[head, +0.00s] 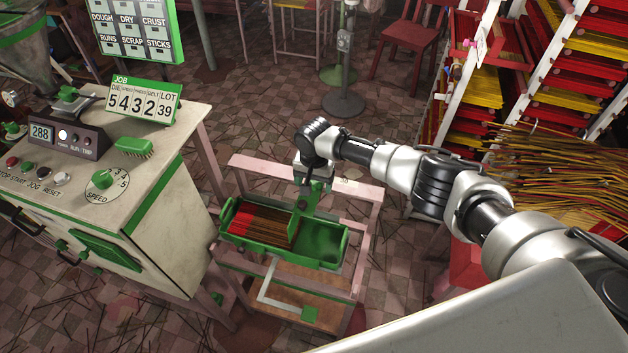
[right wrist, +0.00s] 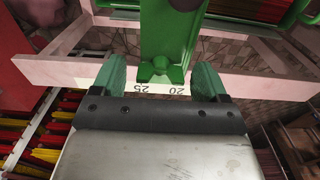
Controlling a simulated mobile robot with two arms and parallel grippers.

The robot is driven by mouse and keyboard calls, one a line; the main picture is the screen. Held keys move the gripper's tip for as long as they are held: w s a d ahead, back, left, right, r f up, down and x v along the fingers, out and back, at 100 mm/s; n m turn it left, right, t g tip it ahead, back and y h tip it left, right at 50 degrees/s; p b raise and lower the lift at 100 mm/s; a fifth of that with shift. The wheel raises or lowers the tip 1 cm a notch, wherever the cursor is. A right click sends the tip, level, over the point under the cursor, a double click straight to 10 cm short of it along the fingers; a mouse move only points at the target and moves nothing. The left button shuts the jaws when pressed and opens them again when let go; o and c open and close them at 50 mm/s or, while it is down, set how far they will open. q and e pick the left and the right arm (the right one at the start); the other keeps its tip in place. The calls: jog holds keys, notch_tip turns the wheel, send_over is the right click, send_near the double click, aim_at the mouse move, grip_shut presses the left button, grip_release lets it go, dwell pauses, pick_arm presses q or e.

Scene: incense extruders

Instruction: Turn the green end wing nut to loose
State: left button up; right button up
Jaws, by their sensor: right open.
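The green end wing nut (right wrist: 160,71) shows in the right wrist view as a small green lobed piece at the near end of a green bracket (right wrist: 170,35), just above a ruler strip marked 20 and 25. My right gripper (right wrist: 160,76) is open, with one green-padded finger on each side of the nut and a visible gap to it on both sides. In the head view my right gripper (head: 313,182) points down at the back of the green tray (head: 240,238); the nut is too small to tell there. My left gripper is not in view.
The tray holds red and brown sticks and sits on a pink wooden frame (head: 357,245). A control cabinet (head: 160,200) with a speed dial stands at left. Shelves of red and yellow sticks (head: 590,45) stand at right. Loose sticks litter the tiled floor.

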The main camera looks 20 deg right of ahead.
jog(key=c, duration=0.9)
